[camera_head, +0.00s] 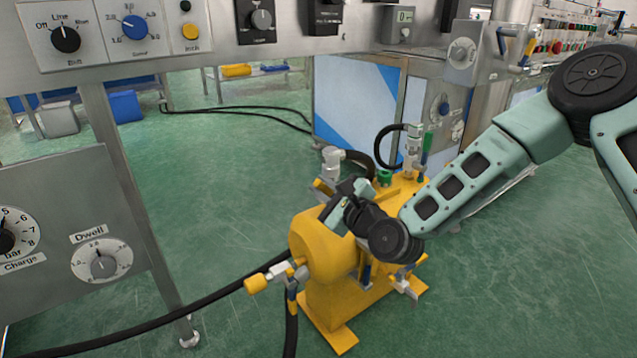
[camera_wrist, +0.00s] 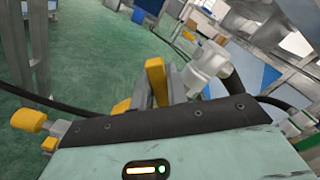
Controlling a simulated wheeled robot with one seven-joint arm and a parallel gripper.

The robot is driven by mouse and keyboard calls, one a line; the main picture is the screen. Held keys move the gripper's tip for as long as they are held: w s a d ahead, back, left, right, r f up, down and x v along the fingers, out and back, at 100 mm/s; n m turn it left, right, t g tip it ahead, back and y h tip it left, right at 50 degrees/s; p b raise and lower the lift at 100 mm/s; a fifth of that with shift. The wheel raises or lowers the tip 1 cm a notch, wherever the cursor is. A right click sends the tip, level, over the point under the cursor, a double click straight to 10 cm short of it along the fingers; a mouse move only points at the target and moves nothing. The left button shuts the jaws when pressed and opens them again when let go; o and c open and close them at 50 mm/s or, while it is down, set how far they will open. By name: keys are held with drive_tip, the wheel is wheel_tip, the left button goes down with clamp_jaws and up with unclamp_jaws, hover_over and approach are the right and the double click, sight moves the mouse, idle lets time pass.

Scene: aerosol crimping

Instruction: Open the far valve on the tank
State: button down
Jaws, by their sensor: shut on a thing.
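The yellow tank (camera_head: 312,240) stands on the green floor, with fittings and hoses on its top and ends. My gripper (camera_head: 328,192) reaches over the tank's top. In the wrist view a yellow valve handle (camera_wrist: 155,80) stands upright between the grey fingers of my gripper (camera_wrist: 160,86), which are shut on it. In the head view the gripper covers most of this handle, and the valve body under it is hidden. Another valve with a yellow end (camera_head: 256,284) sticks out at the tank's left end; a yellow knob (camera_wrist: 28,119) shows at the left in the wrist view.
A grey pipe fitting (camera_head: 332,160) with a black hose stands close behind my gripper. A black hose (camera_head: 215,292) runs left over the floor. Control panels (camera_head: 95,225) stand at the left, and a steel cabinet (camera_head: 360,100) stands behind the tank. Open floor lies between.

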drive_tip(key=shift+w+d+r+m+p, duration=0.2)
drive_tip(key=shift+d+r+m+p, duration=0.1)
drive_tip(key=shift+m+p, duration=0.25)
drive_tip(key=shift+w+d+r+m+p, duration=0.15)
drive_tip(key=shift+d+r+m+p, duration=0.15)
drive_tip(key=shift+m, duration=0.35)
drive_tip(key=shift+f, duration=0.1)
drive_tip(key=c, duration=1.4)
unclamp_jaws()
drive_tip(key=shift+w, duration=0.1)
